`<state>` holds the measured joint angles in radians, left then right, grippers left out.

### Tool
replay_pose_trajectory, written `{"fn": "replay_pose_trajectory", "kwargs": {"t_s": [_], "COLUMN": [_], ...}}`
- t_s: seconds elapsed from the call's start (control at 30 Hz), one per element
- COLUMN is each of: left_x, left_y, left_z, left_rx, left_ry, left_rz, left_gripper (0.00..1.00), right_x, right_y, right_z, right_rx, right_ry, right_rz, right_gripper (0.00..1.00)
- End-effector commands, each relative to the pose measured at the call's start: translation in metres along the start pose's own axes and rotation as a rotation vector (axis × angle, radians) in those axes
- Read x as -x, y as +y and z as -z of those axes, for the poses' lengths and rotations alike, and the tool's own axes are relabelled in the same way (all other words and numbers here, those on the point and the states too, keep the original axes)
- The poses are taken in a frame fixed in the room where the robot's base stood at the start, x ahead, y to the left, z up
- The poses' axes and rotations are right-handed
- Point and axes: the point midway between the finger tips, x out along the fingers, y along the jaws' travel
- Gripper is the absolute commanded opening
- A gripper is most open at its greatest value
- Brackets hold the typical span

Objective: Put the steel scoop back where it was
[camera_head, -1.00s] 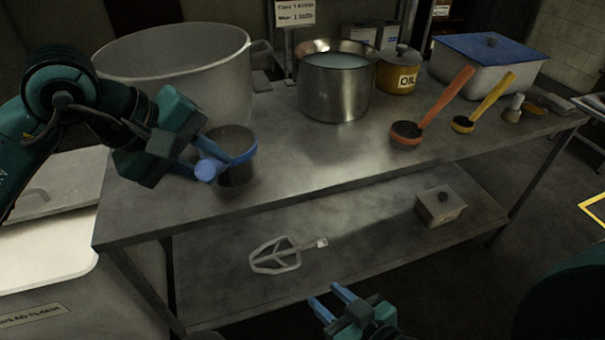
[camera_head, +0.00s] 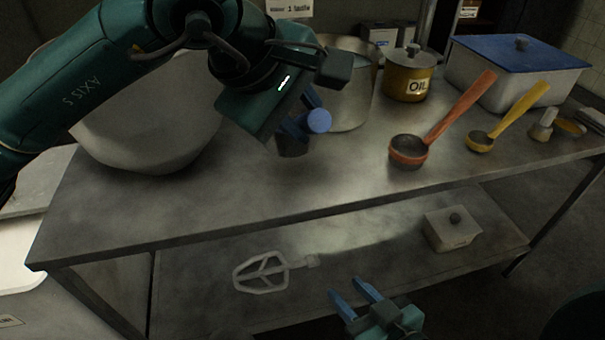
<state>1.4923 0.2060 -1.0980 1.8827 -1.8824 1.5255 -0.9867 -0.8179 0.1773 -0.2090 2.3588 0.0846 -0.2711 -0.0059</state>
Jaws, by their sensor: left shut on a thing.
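My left gripper (camera_head: 305,118) is shut on the steel scoop (camera_head: 292,147), whose dark grey metal cup shows just below the blue fingers. The gripper and arm hide most of the scoop. A round blue end shows beside the fingers; I cannot tell whether it belongs to the scoop. The scoop is over the steel table (camera_head: 230,205), in front of the steel pot (camera_head: 352,105); I cannot tell whether it touches the table. My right gripper (camera_head: 355,290) is open and empty, low in front of the lower shelf.
A big bowl (camera_head: 150,135) stands left, partly behind my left arm. An orange ladle (camera_head: 408,150), a yellow ladle (camera_head: 482,140), an oil pot (camera_head: 405,85) and a blue-lidded bin (camera_head: 500,75) stand right. A paddle (camera_head: 262,275) and box (camera_head: 452,230) are on the lower shelf.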

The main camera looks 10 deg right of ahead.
Motion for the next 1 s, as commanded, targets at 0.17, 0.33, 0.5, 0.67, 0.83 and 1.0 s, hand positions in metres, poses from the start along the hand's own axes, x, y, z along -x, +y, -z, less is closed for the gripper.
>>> {"fn": "replay_pose_trajectory", "kwargs": {"t_s": [0.17, 0.33, 0.5, 0.67, 0.83, 1.0], "left_x": [-0.017, -0.041, -0.052, -0.068, -0.081, -0.081], "left_y": [-0.012, -0.030, -0.037, -0.049, -0.058, -0.058], "left_z": [-0.001, -0.001, -0.001, -0.001, -0.001, -0.001], "left_rx": [0.002, 0.002, 0.001, 0.003, 0.002, 0.001], "left_ry": [-0.001, -0.001, 0.001, -0.001, 0.001, 0.002], "left_rz": [0.001, -0.001, -0.004, -0.002, -0.005, -0.006], "left_gripper": [0.00, 0.00, 0.00, 0.00, 0.00, 0.00], "right_x": [0.000, 0.001, 0.001, 0.002, 0.002, 0.002], "right_y": [0.000, 0.001, 0.001, 0.001, 0.001, 0.001], "right_z": [-0.001, 0.000, 0.001, 0.000, 0.001, 0.001], "right_rx": [0.001, 0.002, 0.003, 0.004, 0.004, 0.004], "right_ry": [0.003, 0.008, 0.009, 0.011, 0.013, 0.013], "right_rz": [-0.001, -0.002, -0.002, -0.003, -0.003, -0.003], "right_gripper": [0.36, 0.36, 0.36, 0.36, 0.36, 0.36]}}
